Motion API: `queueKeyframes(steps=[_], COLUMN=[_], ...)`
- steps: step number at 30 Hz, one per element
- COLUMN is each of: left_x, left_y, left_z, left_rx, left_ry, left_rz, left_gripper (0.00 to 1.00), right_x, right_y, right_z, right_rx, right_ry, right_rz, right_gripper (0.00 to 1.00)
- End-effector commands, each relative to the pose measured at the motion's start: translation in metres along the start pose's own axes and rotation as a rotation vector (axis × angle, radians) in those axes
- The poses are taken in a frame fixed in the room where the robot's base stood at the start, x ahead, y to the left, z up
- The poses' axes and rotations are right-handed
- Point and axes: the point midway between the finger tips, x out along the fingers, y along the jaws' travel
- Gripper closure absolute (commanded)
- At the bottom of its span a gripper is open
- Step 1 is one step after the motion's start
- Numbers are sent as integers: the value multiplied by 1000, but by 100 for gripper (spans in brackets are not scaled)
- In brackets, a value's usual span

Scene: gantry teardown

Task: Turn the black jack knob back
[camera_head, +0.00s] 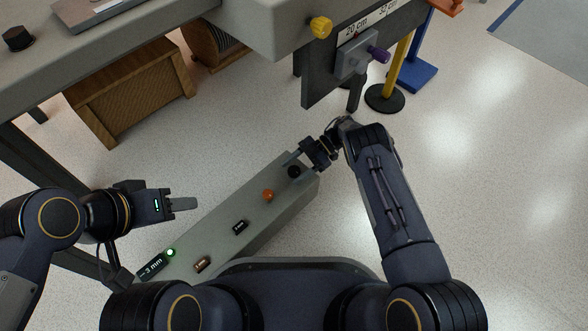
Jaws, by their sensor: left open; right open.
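A round black knob (294,172) stands at the far right end of a long grey console (222,212). My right gripper (297,160) is open, with its fingers close to this knob; I cannot tell whether they touch it. Another black knob (18,38), faceted, sits on the grey bench top at the upper left, far from both grippers. The picture does not label either as the jack knob. My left gripper (184,204) is open and empty, left of the console.
The console also carries an orange knob (268,195), a black switch (240,227), a brown switch (201,264), a lit green lamp (171,252) and a "3 mm" display (152,266). A yellow knob (320,27) and a purple knob (379,54) are at the top. Floor at right is clear.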

Motion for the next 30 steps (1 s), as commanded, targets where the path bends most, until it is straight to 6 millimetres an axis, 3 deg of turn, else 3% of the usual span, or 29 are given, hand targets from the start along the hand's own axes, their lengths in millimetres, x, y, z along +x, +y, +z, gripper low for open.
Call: queueKeyframes(steps=[9, 13, 30], left_x=[-1, 0, 0], left_y=[0, 0, 0], left_z=[0, 0, 0], left_rx=[0, 0, 0], left_ry=[0, 0, 0], left_rz=[0, 0, 0], left_gripper=[55, 55, 55], right_x=[-53, -67, -72], right_y=[0, 0, 0], right_z=[1, 1, 0], right_rx=[-2, -1, 0], right_ry=[-2, -1, -1], right_rz=[2, 1, -1], right_gripper=[41, 41, 41])
